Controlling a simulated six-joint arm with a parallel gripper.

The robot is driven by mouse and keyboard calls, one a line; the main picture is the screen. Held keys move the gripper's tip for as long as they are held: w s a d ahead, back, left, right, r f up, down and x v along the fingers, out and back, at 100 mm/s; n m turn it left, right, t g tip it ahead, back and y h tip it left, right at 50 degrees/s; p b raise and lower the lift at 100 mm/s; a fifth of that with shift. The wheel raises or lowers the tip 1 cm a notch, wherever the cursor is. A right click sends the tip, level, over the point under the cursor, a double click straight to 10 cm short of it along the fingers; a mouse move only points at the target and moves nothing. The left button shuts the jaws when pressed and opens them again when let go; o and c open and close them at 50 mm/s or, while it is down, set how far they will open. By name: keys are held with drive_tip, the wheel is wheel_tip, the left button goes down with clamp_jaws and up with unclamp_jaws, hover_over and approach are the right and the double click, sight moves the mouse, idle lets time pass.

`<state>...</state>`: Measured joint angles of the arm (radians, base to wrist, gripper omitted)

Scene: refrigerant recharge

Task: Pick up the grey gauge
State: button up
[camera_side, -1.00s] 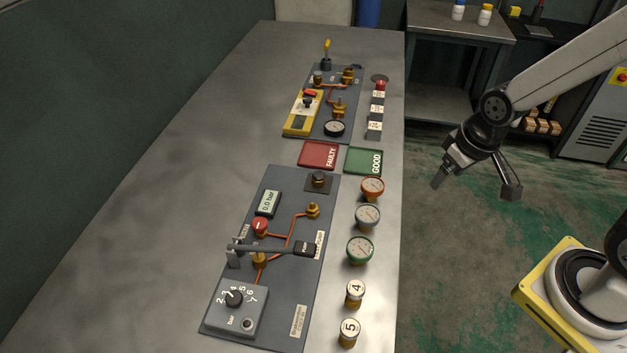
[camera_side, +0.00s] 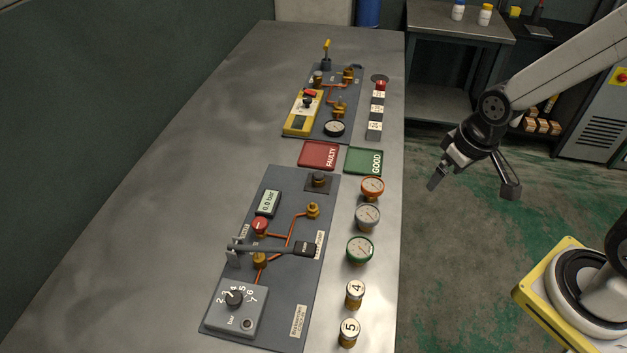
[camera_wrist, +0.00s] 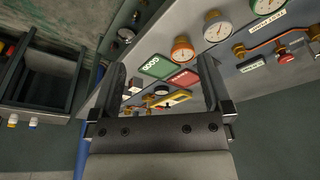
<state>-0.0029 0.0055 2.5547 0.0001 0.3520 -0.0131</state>
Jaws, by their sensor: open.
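The grey gauge (camera_side: 368,217) stands on the table near its right edge, between an orange gauge (camera_side: 372,188) and a green gauge (camera_side: 360,250). In the wrist view the grey gauge (camera_wrist: 217,27) shows at the top, beyond the right finger, with the orange gauge (camera_wrist: 183,48) to its left and the green gauge (camera_wrist: 266,4) to its right. My gripper (camera_side: 436,182) is in the air off the table's right edge, apart from the gauges. The wrist view shows its two fingers (camera_wrist: 163,88) spread wide with nothing held between them.
Red FAULTY (camera_side: 318,154) and green GOOD (camera_side: 364,161) trays lie behind the gauges. A panel (camera_side: 290,285) with a lever and dial is to their left. Brass fittings 4 (camera_side: 355,294) and 5 (camera_side: 348,332) stand in front. A second panel (camera_side: 335,100) is farther back.

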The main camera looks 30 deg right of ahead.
drive_tip(key=n, duration=0.1)
drive_tip(key=n+g, duration=0.2)
drive_tip(key=n, duration=1.1)
hover_over(369, 212)
drive_tip(key=f, duration=0.6)
drive_tip(key=shift+s+d+f, duration=0.15)
drive_tip(key=shift+s+d, duration=0.15)
drive_tip(key=shift+d, duration=0.1)
drive_tip(key=shift+w+a+f+n+g, duration=0.15)
drive_tip(key=shift+a+f+n+g, duration=0.2)
drive_tip(key=shift+n, duration=0.35)
drive_tip(key=shift+f, duration=0.1)
drive_tip(key=shift+f, duration=1.2)
drive_tip(key=shift+f, duration=0.1)
drive_tip(key=shift+w+a+f, duration=0.1)
drive_tip(key=shift+w+f, duration=0.05)
drive_tip(key=shift+f, duration=2.35)
